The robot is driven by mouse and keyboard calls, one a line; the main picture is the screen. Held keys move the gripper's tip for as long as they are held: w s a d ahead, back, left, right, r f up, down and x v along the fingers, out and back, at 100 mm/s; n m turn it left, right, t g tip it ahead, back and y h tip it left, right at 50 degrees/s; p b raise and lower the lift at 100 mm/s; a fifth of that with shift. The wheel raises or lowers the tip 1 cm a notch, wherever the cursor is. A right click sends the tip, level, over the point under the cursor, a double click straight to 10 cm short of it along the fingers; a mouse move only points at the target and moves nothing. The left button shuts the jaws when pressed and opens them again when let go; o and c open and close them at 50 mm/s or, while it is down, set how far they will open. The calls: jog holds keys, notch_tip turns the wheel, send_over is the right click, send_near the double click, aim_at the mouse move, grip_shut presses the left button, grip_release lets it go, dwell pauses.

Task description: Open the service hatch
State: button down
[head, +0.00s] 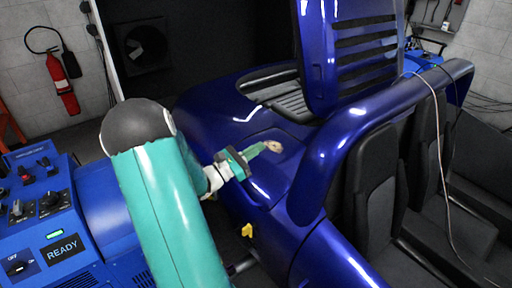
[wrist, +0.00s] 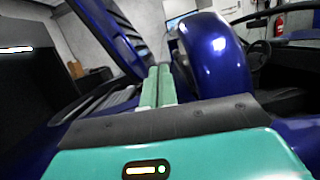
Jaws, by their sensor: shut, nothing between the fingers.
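A blue panel with black louvres (head: 355,55) stands raised at the rear of the blue car, over an open bay with dark slatted parts; it looks like the service hatch, standing open. It also shows, tilted, at upper left in the wrist view (wrist: 108,35). My gripper (head: 270,148) reaches over the car's rear flank, in front of and below the raised panel, apart from it in the picture. Its two green fingers (wrist: 158,84) lie together, with nothing between them. A brownish patch at the fingertips is too small to make out.
The car's blue roll hoop (head: 355,112) arches right of my gripper, with black seats (head: 375,190) beyond. A blue console marked READY (head: 62,248) stands at left. A fire extinguisher (head: 62,85) hangs on the wall. A cable (head: 440,140) hangs over the seats.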

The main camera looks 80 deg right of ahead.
jog(key=s+d+r, duration=0.5)
jog(key=s+d, duration=0.1)
jog(key=shift+s+r, duration=0.15)
jog(key=shift+r, duration=0.1)
dwell(1.4)
